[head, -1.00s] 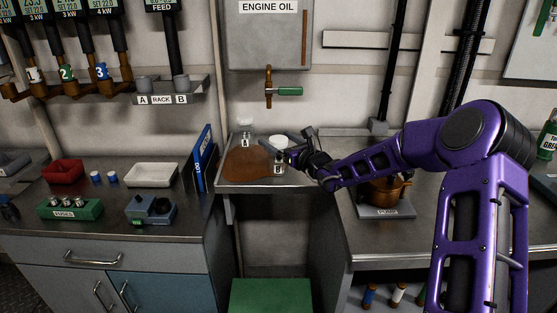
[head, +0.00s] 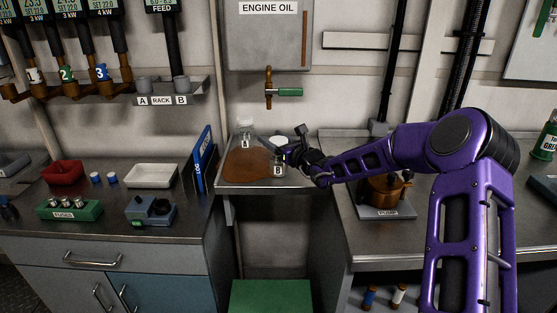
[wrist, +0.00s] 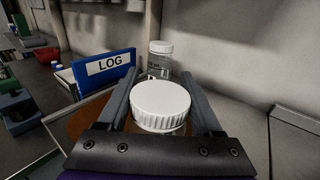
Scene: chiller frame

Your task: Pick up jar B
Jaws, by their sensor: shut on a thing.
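Jar B (head: 278,169), a small clear jar with a white lid and a "B" label, is at the right front of the small metal shelf. My gripper (head: 281,154) reaches it from the right and is shut on it. In the wrist view the ribbed white lid of jar B (wrist: 160,103) sits between the two grey fingers; the lid hides most of the jar body. I cannot tell whether its base touches the shelf. Jar A (head: 246,141), a similar jar, stands behind it to the left, and it also shows in the wrist view (wrist: 160,62).
A brown puddle-like patch (head: 245,166) covers much of the shelf (head: 225,187). A blue LOG binder (head: 203,160) stands to the left. A tap with a green handle (head: 288,92) hangs above. A copper pump (head: 385,190) is on the right counter, below my arm.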

